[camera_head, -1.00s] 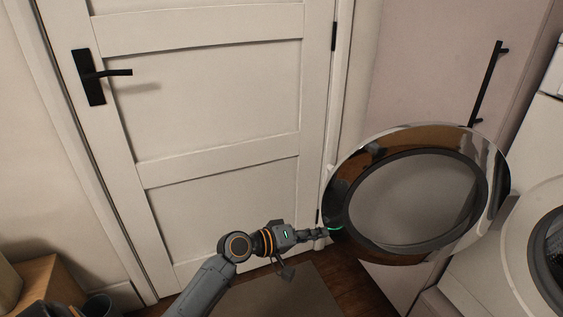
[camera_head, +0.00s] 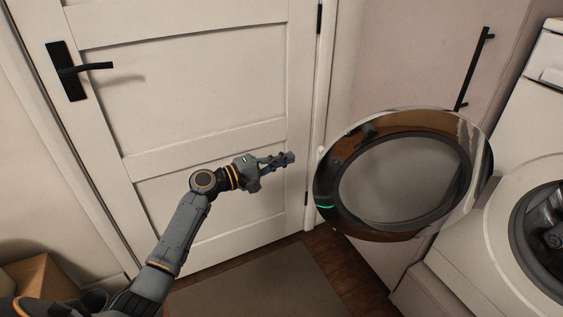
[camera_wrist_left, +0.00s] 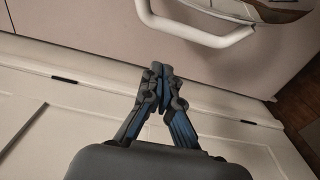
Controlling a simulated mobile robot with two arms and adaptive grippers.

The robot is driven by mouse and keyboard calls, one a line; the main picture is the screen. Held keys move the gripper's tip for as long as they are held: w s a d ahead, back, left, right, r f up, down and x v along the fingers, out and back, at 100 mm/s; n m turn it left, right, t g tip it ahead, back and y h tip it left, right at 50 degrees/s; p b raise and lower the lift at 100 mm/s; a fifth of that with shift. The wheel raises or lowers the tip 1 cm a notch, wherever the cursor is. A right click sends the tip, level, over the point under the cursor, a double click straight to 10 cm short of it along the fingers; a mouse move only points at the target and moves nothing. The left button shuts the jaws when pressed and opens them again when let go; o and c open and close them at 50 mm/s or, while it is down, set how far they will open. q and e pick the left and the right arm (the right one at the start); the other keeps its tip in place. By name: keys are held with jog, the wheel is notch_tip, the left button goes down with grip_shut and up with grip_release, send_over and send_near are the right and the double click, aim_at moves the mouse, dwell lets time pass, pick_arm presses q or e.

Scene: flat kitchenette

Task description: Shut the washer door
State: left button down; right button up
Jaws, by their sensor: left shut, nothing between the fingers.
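The washer door (camera_head: 466,196) is a round glossy ring with a dark inner rim and grey glass. It stands wide open, swung out to the left of the white washer (camera_head: 470,245). The washer's round opening (camera_head: 515,232) shows at the right edge, partly cut off. My left gripper (camera_head: 291,158) is shut and empty, just left of the washer door's outer edge in the picture, with a small gap between. In the left wrist view its fingertips (camera_wrist_left: 160,72) meet with nothing between them. My right gripper is not in view.
A white panelled room door (camera_head: 215,90) with a black lever handle (camera_head: 75,68) stands behind my left arm. A pinkish cabinet (camera_head: 400,60) with a black bar handle (camera_head: 472,70) is behind the washer door. A mat (camera_head: 255,285) lies on the wooden floor. A box (camera_head: 40,280) is lower left.

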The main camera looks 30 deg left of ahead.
pick_arm(q)
jog(key=x, duration=0.7)
jog(key=shift+s+d+f+p, duration=0.15)
jog(key=shift+s+d, duration=0.2)
jog(key=shift+s, duration=0.25)
jog(key=shift+s+d+r+p, duration=0.1)
jog(key=shift+s+d+p, duration=0.2)
jog(key=shift+s, duration=0.35)
jog(key=shift+s+d+f+p, duration=0.1)
jog(key=shift+s+d, duration=0.3)
jog(key=shift+s, duration=0.2)
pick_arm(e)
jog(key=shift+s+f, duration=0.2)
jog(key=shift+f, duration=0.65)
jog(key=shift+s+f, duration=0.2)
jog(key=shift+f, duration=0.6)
pick_arm(q)
jog(key=shift+s, duration=0.1)
